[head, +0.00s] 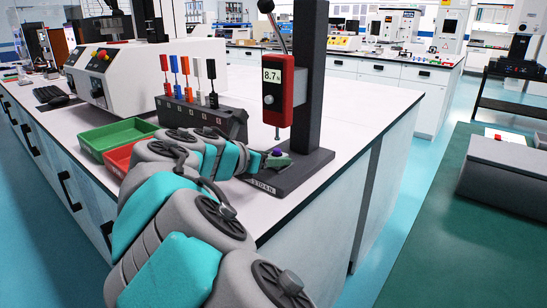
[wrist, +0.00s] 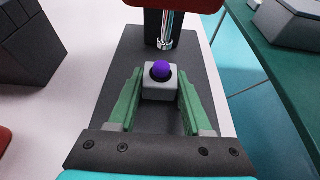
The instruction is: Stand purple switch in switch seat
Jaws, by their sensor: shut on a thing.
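The purple switch has a round purple cap on a pale grey block (wrist: 161,88). The cap also shows in the head view (head: 277,152). My gripper (wrist: 160,84) has green fingers, one on each side of the grey block, and is shut on it. In the head view my gripper (head: 275,160) is low over the dark base plate (head: 302,170) of the tester. The switch looks upright, cap up, just in front of and below the tester's metal plunger (wrist: 165,40). The switch seat cannot be told apart; the block and fingers hide what is beneath.
The red force gauge (head: 279,92) hangs on a dark column (head: 309,80) above the plate and reads 8.7. A dark rack (head: 205,118) with several coloured tools stands to the left. A green tray (head: 118,135) and a red tray (head: 117,160) lie near the bench edge.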

